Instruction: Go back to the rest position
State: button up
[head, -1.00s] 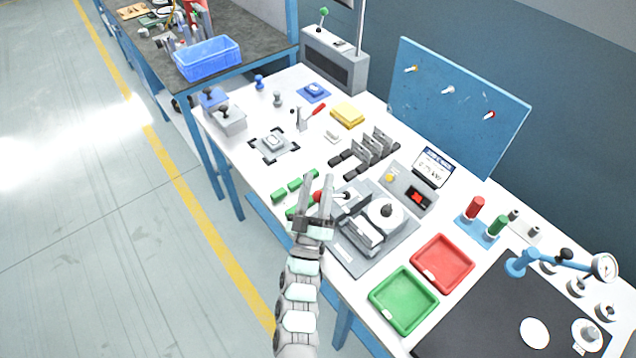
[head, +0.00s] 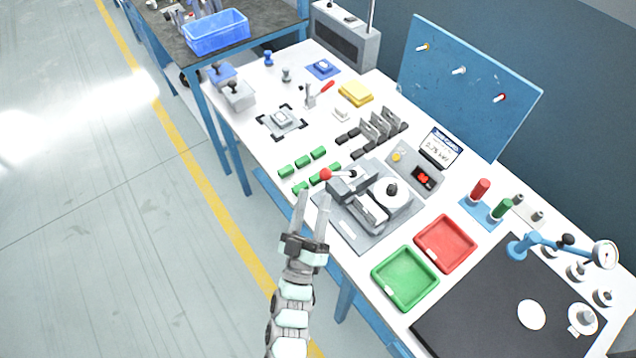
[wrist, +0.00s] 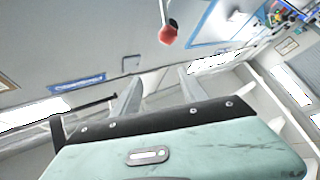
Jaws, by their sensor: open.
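My gripper (head: 314,212) is open and empty. In the head view it stands off the front edge of the white bench, left of the clamp fixture, with its fingers pointing up and away. The fixture's lever with a red ball knob (head: 326,174) is just beyond the fingertips, apart from them as far as I can tell. In the wrist view the two fingers are spread with nothing between them, and the red knob (wrist: 168,34) shows above them. The wrist view mostly shows walls and ceiling.
The grey clamp fixture (head: 348,228) is right of my gripper. Green blocks (head: 302,161) lie behind it. A green tray (head: 432,300) and a red tray (head: 467,262) stand at right, near a black mat (head: 450,335). The floor left of the bench is clear.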

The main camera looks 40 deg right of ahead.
jog(key=shift+s+a+r, duration=0.1)
jog(key=shift+s+a, duration=0.4)
jog(key=shift+a, duration=0.05)
